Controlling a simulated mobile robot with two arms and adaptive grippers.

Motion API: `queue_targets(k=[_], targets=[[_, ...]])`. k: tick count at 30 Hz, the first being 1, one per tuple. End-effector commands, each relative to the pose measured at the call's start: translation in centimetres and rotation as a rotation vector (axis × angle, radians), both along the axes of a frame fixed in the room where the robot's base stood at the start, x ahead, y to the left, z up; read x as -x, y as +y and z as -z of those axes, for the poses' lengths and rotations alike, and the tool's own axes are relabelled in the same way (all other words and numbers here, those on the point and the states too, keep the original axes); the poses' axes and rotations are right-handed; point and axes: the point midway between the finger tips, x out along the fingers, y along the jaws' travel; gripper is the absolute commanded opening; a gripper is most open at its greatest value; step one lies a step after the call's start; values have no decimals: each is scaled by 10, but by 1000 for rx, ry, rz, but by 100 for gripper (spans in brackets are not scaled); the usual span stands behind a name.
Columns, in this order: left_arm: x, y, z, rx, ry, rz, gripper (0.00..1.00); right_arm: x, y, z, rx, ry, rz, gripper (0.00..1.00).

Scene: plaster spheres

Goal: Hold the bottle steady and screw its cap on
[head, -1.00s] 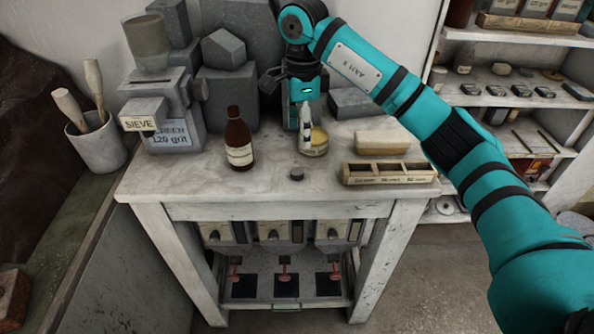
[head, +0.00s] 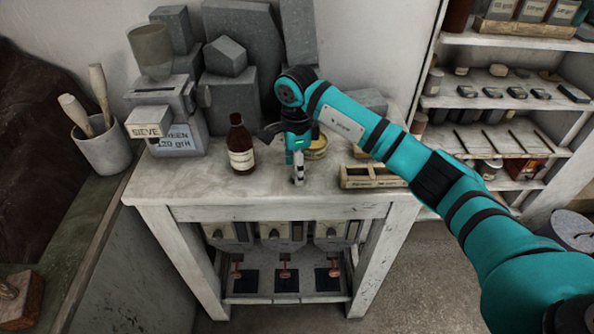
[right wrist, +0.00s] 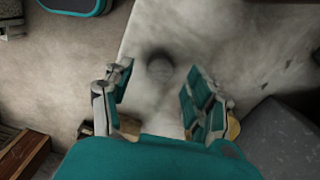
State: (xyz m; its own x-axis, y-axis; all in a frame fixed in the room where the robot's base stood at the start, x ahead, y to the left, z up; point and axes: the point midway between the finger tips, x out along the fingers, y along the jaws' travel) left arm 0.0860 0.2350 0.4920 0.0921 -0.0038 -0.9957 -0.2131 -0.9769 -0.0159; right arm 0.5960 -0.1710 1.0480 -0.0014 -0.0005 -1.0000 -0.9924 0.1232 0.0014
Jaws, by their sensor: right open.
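The brown glass bottle (head: 241,145) with a pale label stands upright on the worktable in the head view, and no gripper touches it. My right gripper (head: 298,178) points down at the table to the right of the bottle, near the front edge. The right wrist view shows my right gripper (right wrist: 160,84) open and empty, with its fingers apart. In the head view the cap is hidden by the gripper. My left gripper is in neither view.
The pale worktable (head: 190,190) has free room at its front left. A divided wooden tray (head: 372,177) and a yellowish tin (head: 317,148) stand right of the gripper. A sieve device (head: 172,115) and grey blocks (head: 240,90) stand behind the bottle.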

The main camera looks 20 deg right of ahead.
Motion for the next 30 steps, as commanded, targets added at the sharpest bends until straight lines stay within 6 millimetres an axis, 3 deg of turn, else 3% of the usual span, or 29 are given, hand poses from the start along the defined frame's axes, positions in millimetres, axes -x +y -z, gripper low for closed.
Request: queue_targets(k=[6,16,24,30], targets=[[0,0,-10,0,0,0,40,0,-1,19,-1,-1,0,57],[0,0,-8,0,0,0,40,0,-1,20,-1,-2,0,57],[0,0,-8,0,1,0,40,0,-1,20,-1,-2,0,22],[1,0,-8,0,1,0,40,0,-1,20,-1,-2,0,20]])
